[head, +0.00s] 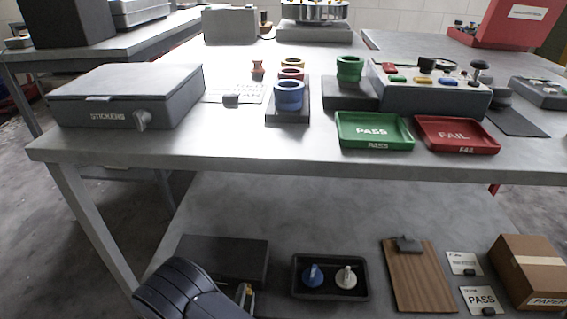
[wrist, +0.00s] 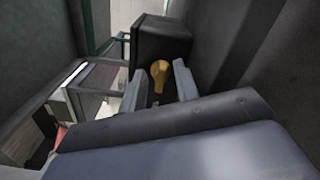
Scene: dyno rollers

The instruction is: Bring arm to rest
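My arm (head: 190,293) shows at the bottom left of the head view, low in front of the bench's lower shelf. My gripper (wrist: 161,82) shows in the wrist view with its two grey fingers apart. A yellow rounded thing (wrist: 158,72) shows between the fingers, with gaps on both sides. I cannot tell how far beyond the fingertips it lies. In the head view, most of the gripper is hidden behind my arm; a light finger and a bit of yellow show at its right.
The lower shelf (head: 330,215) holds a dark box (head: 222,258), a black tray (head: 329,291) with blue and white knobs, a clipboard (head: 419,280) and a cardboard box (head: 530,268). Above are the stickers box (head: 125,92), green PASS tray (head: 374,143) and red FAIL tray (head: 455,147).

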